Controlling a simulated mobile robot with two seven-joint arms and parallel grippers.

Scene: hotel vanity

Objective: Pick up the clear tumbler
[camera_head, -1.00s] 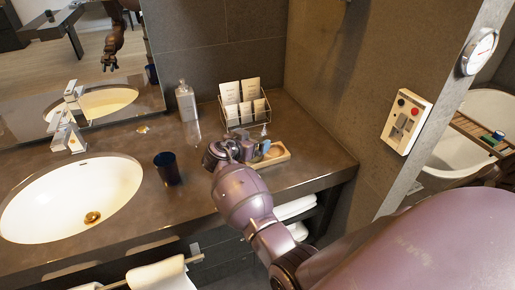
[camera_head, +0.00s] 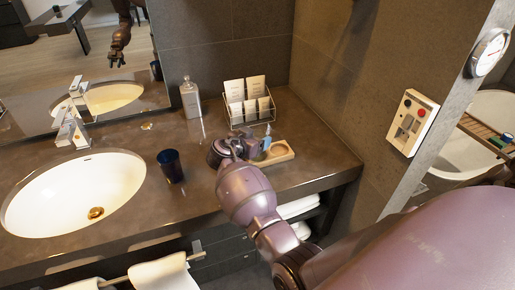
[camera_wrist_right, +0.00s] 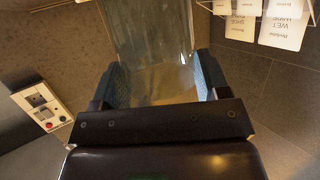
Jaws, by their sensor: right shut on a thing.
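My right gripper (camera_head: 235,148) is over the counter, between the dark blue cup and the wooden tray. In the right wrist view, its two padded fingers (camera_wrist_right: 155,85) are shut on the clear tumbler (camera_wrist_right: 150,40), one finger on each side of the glass. In the head view my own gripper and wrist largely hide the tumbler, and I cannot tell how far it is from the counter. My left gripper does not show directly; an arm with a gripper appears only as a reflection in the mirror.
A dark blue cup (camera_head: 171,166) stands left of my right gripper, beside the sink (camera_head: 70,195). A wooden tray (camera_head: 284,157) lies to its right. Behind are a wire rack with cards (camera_head: 250,104) and a clear bottle (camera_head: 190,100). A wall closes the right side.

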